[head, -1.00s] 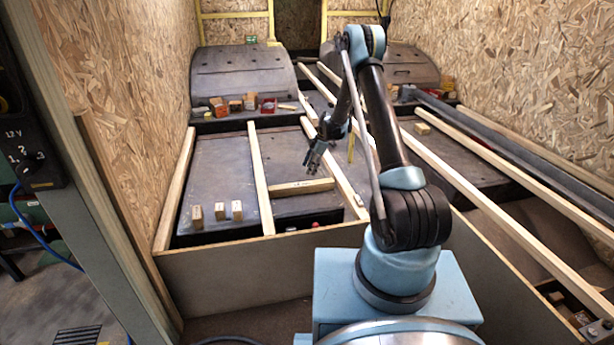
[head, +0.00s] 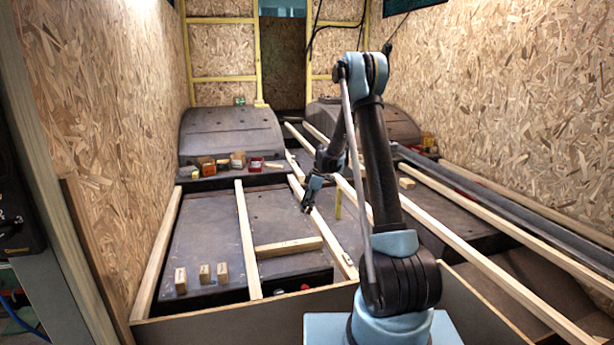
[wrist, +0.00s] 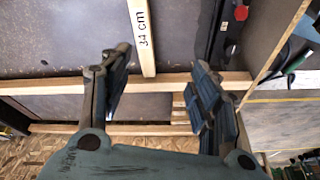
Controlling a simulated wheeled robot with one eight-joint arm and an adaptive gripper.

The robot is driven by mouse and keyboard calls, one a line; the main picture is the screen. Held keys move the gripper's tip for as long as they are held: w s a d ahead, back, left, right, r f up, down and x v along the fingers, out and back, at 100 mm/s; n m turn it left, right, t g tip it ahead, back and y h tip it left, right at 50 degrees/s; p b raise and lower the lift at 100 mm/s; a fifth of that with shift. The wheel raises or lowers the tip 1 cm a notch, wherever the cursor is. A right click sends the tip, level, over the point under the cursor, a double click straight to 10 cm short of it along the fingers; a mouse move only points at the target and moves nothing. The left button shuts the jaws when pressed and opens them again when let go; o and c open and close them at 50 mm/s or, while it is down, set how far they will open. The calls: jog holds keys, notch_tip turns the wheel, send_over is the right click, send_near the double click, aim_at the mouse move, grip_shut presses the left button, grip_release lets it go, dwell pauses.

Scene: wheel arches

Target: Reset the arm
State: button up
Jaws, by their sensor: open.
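My gripper (head: 306,207) hangs from my blue and black arm above the slatted floor in the head view, over a long pale batten. In the wrist view my gripper (wrist: 163,68) shows its two dark fingers spread wide apart with nothing held between them. Below the fingers, a wooden piece marked "34 cm" (wrist: 141,35) meets a long batten (wrist: 165,83). My arm is bent at the elbow, with the forearm sloping down to the gripper.
Three small wood blocks (head: 204,273) stand on the dark panel at left. A short crosspiece (head: 288,247) lies between battens. Boxes (head: 238,160) sit before the left wheel arch (head: 231,133). OSB walls (head: 530,100) close both sides; a low front board (head: 220,325) edges the floor.

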jog(key=s+d+r+m+t+h, duration=0.1)
jog(key=s+d+r+m, duration=0.4)
jog(key=s+r, duration=0.55)
jog(key=s+d+r+m+h, duration=0.1)
jog(key=s+d+r+m, duration=0.2)
jog(key=s+d+r, duration=0.7)
jog(key=s+d+f+m, duration=0.1)
jog(key=s+f+m, duration=0.2)
jog(key=s, duration=0.6)
jog(key=s+d+f+m+t+h, duration=0.1)
jog(key=s+f+m, duration=0.1)
jog(key=s, duration=0.8)
jog(key=s+d+f+m, duration=0.2)
jog(key=s+f+m, duration=0.1)
jog(key=s, duration=0.7)
jog(key=shift+f+m+t+h, duration=0.35)
jog(key=shift+m+t+h, duration=0.05)
jog(key=shift+m, duration=0.4)
jog(key=shift+w+f, duration=0.2)
jog(key=shift+w, duration=0.15)
